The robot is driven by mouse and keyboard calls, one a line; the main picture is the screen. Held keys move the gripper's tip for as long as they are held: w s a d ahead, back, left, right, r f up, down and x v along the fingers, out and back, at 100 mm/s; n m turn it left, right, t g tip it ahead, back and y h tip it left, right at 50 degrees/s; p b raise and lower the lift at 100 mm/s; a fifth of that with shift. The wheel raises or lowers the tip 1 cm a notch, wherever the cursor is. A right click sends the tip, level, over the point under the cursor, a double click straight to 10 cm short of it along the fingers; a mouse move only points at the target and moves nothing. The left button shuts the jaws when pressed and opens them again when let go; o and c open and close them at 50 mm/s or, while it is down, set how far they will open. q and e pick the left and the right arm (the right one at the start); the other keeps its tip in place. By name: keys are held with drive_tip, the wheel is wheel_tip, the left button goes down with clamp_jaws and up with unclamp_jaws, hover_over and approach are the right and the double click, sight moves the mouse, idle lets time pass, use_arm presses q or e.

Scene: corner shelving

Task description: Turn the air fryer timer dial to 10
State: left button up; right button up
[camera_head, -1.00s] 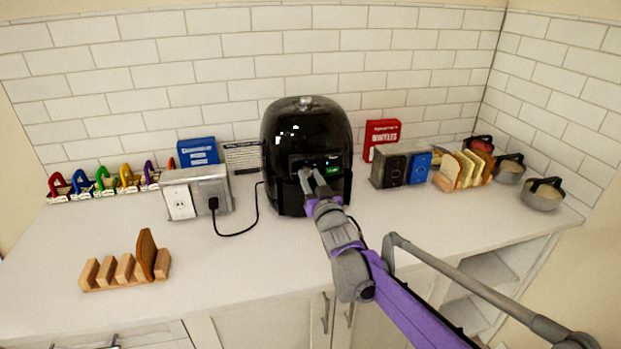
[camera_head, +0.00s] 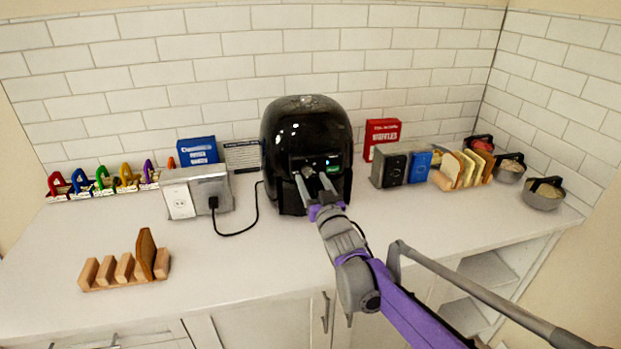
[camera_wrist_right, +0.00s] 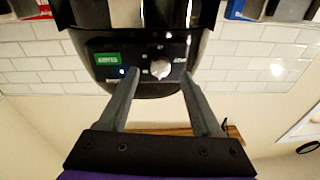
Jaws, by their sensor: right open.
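The black air fryer (camera_head: 306,130) stands upright on the counter against the back wall. Its front panel holds a small light timer dial (camera_wrist_right: 160,68), a green label (camera_wrist_right: 107,59) and a lit blue spot (camera_wrist_right: 122,72). In the head view the green label (camera_head: 334,168) also shows. My right gripper (camera_head: 311,177) is in front of the panel. In the wrist view the right gripper (camera_wrist_right: 159,78) is open, with one finger on each side of the dial and a gap to both. The dial's setting is too small to read. My left gripper is not in view.
A grey outlet box (camera_head: 212,186) with a plugged black cord stands left of the fryer. Another box (camera_head: 392,170) and a bread rack (camera_head: 443,182) stand right. A wooden rack (camera_head: 125,284) is at front left. The counter's middle is clear.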

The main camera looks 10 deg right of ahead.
drive_tip(key=s, duration=0.8)
drive_tip(key=shift+s+d+f, duration=0.35)
drive_tip(key=shift+s+f, duration=0.05)
drive_tip(key=s+f+g+p, duration=0.1)
drive_tip(key=s+f+g, duration=0.3)
drive_tip(key=s, duration=0.6)
drive_tip(key=s+d+f+g+h+p, duration=0.1)
drive_tip(key=s+f+g, duration=0.4)
drive_tip(key=s, duration=0.6)
drive_tip(key=s+f+g+p, duration=0.3)
drive_tip(key=s+f, duration=0.4)
drive_tip(key=s, duration=0.4)
drive_tip(key=shift+d+f+g+h, duration=0.2)
drive_tip(key=shift+g+h, duration=0.1)
drive_tip(key=shift+g, duration=0.6)
drive_tip(key=shift+r, duration=0.1)
